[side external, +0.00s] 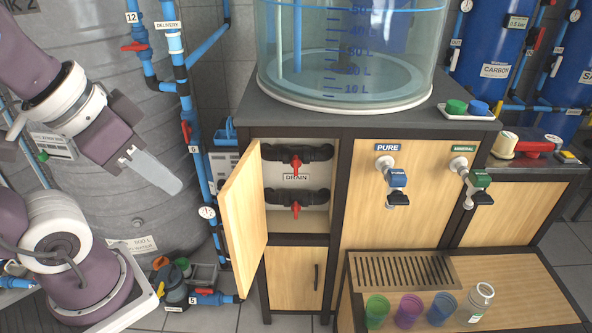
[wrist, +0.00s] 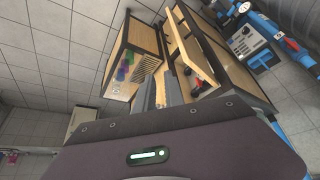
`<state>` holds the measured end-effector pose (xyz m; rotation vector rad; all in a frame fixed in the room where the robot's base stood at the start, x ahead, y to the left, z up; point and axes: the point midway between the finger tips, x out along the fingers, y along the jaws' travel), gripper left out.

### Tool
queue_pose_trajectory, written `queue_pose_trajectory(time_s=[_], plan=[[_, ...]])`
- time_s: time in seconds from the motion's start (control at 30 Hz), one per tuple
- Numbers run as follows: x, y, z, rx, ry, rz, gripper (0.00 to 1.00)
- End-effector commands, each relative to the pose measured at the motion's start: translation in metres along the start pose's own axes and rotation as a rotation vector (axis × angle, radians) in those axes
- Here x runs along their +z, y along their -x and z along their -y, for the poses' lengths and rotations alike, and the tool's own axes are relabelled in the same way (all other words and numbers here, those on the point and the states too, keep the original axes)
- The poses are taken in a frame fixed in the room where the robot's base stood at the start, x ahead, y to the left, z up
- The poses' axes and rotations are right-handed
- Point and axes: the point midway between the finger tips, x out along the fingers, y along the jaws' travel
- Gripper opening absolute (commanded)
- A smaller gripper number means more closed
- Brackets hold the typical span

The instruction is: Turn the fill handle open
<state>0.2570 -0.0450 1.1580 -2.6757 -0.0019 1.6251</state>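No label reading "fill" is legible, so I cannot tell which handle is the fill handle. In the side view, two red valve handles, an upper one (side external: 296,166) and a lower one (side external: 295,210), sit on black pipes inside the open cabinet, with a "DRAIN" label between them. Other red handles are on the blue pipes: one by label 12 (side external: 133,47) and one above label 6 (side external: 186,132). My gripper (side external: 165,178) hangs left of the cabinet, touching nothing. In the wrist view its grey fingers (wrist: 160,94) look apart and empty.
The wooden cabinet door (side external: 243,220) stands swung open towards my gripper's side. A clear tank (side external: 345,60) stands on the counter. Blue pipes run between my arm and the cabinet. Several coloured cups and a bottle (side external: 481,300) stand on the low front shelf.

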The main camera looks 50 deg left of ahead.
Motion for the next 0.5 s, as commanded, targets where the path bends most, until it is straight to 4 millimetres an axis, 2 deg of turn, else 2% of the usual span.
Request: queue_pose_trajectory(time_s=[0.03,0.1,0.27,0.37,0.47,0.5], plan=[[-0.001,-0.004,0.004,-0.012,-0.020,0.037,0.26],[-0.004,-0.014,0.016,-0.055,-0.082,0.138,0.34],[-0.021,-0.055,0.068,-0.272,-0.341,0.466,0.34],[-0.043,-0.084,0.102,-0.469,-0.541,0.657,0.34],[-0.077,-0.115,0.128,-0.713,-0.771,0.810,0.34],[-0.095,-0.127,0.134,-0.822,-0.869,0.855,0.34]])
